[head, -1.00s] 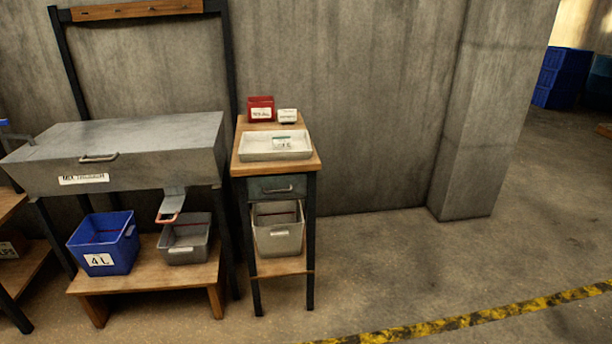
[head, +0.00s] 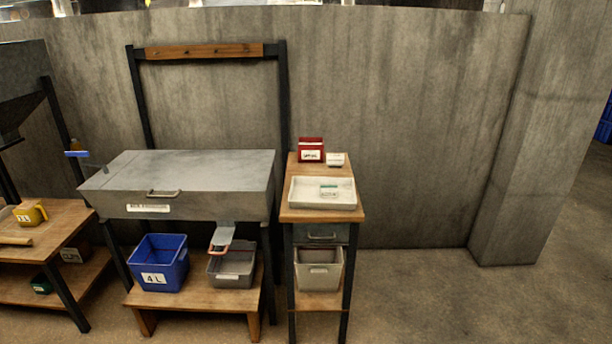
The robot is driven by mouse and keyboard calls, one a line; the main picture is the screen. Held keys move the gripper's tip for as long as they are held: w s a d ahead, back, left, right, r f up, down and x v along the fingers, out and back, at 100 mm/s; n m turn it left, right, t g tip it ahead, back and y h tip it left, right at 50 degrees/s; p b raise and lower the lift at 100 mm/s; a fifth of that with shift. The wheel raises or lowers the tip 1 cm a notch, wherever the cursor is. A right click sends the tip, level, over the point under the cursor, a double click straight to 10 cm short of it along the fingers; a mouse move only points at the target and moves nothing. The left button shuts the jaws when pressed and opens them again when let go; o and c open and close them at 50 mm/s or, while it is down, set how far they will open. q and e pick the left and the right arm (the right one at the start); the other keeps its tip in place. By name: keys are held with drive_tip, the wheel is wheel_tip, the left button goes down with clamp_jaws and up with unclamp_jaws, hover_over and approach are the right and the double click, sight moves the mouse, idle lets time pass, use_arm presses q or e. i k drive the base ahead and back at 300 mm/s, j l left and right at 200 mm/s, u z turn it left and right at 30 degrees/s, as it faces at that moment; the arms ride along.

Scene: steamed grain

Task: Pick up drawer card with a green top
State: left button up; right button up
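A small white card with a green top edge (head: 329,191) lies in a shallow white tray (head: 307,204). The tray is on the wooden top of a narrow stand (head: 293,215) in the head view. The writing on the card is too small to read. The stand has a grey drawer (head: 321,234) with a handle under its top, and it looks shut. Neither of my grippers shows in the view.
A red box (head: 311,149) and a small white labelled block (head: 335,159) stand behind the tray. A large grey metal unit (head: 200,170) is left of the stand, above a blue bin (head: 160,268) and a grey bin (head: 230,268). Floor to the right is clear.

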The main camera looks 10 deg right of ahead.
sight(326, 190)
drive_tip(key=i+l+u, duration=0.3)
drive_tip(key=l, duration=0.2)
drive_tip(key=l+u, duration=0.25)
drive_tip(key=l, duration=0.2)
drive_tip(key=i+l+u, duration=0.15)
drive_tip(key=l+u, duration=0.15)
drive_tip(key=l, duration=0.3)
drive_tip(key=l+u, duration=0.3)
drive_tip(key=l, duration=0.25)
drive_tip(key=i, duration=0.05)
